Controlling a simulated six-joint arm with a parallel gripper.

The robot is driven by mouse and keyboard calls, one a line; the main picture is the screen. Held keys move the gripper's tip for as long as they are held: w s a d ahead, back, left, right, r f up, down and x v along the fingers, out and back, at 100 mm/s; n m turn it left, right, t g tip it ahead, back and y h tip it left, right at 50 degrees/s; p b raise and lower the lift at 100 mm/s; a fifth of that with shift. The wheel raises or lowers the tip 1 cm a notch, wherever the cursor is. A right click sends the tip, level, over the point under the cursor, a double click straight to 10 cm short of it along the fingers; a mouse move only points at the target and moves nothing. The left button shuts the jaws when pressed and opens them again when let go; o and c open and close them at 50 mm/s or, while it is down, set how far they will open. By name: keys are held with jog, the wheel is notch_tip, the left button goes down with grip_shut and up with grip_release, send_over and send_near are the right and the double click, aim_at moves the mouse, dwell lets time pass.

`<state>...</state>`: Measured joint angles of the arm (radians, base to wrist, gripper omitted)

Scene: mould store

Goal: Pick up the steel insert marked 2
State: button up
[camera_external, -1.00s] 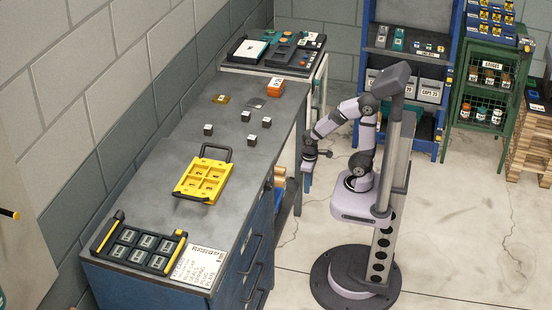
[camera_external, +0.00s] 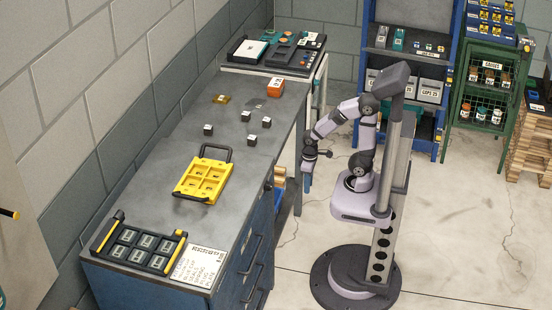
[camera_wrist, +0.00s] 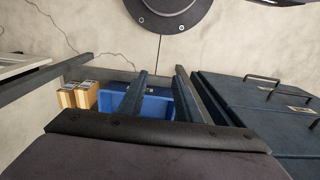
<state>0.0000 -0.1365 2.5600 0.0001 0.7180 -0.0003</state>
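Several small dark blocks with pale top labels stand apart on the grey bench in the external view: one at left (camera_external: 208,130), one at the back (camera_external: 245,116), one at right (camera_external: 267,123) and one at the front (camera_external: 252,140). Their marks are too small to read, so I cannot tell which is marked 2. My gripper (camera_external: 309,166) hangs beyond the bench's right edge, away from all the blocks. Its fingers are too small there to judge. No block shows in the wrist view.
A yellow compartment tray (camera_external: 191,194) lies mid-bench, with a black tray (camera_external: 118,228) and printed sheet (camera_external: 199,267) in front. An orange box (camera_external: 275,87) stands behind the blocks. The wrist view shows a blue bin (camera_wrist: 158,107) and drawer handles (camera_wrist: 262,78).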

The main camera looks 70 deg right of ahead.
jog(key=o, duration=0.4)
jog(key=shift+r, duration=0.15)
